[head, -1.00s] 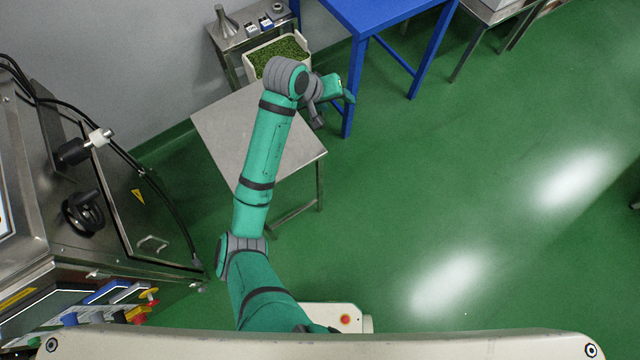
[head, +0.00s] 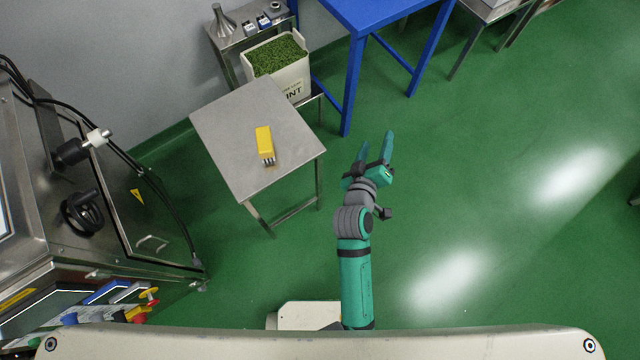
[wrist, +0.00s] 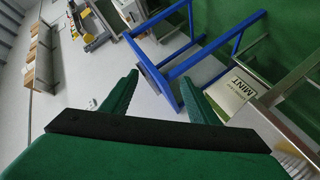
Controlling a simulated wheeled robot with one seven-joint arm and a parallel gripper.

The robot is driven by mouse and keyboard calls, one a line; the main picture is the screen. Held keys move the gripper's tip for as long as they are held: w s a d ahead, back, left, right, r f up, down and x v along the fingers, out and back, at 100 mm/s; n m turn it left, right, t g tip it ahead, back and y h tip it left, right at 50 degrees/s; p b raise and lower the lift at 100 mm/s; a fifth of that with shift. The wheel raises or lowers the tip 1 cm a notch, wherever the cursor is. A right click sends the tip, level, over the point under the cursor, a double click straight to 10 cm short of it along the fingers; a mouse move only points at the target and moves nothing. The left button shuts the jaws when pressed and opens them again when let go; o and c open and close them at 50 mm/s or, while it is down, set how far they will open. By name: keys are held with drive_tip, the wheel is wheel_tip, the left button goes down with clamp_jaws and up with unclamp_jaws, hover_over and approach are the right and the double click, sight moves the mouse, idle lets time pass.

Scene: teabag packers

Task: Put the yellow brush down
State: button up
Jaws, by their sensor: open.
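The yellow brush (head: 264,142) lies on the small steel table (head: 228,122), a little right of the middle of its top, with its bristle end toward the front edge. My gripper (head: 376,146) is open and empty, off to the right of the table over the green floor, apart from the brush. In the wrist view my gripper's two green fingers (wrist: 160,92) are spread with nothing between them.
A white bin of green leaves (head: 290,80) marked MINT stands behind the table, with a steel stand (head: 232,42) beside it. A blue table (head: 354,85) stands at the back. A steel machine (head: 120,190) is at the left. The floor at right is clear.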

drive_tip(key=s+a+r+m+y, duration=0.1)
drive_tip(key=s+a, duration=0.4)
drive_tip(key=s, duration=0.5)
drive_tip(key=s+a+r+m+t+y, duration=0.1)
drive_tip(key=s+a, duration=0.4)
drive_tip(key=s, duration=0.5)
drive_tip(key=s+a+r+m+y, duration=0.1)
drive_tip(key=s+a+m, duration=0.3)
drive_tip(key=s, duration=0.6)
drive_tip(key=shift+a+r+t+y, duration=0.3)
drive_tip(key=shift+a+r+y, duration=0.15)
drive_tip(key=shift+y, duration=0.45)
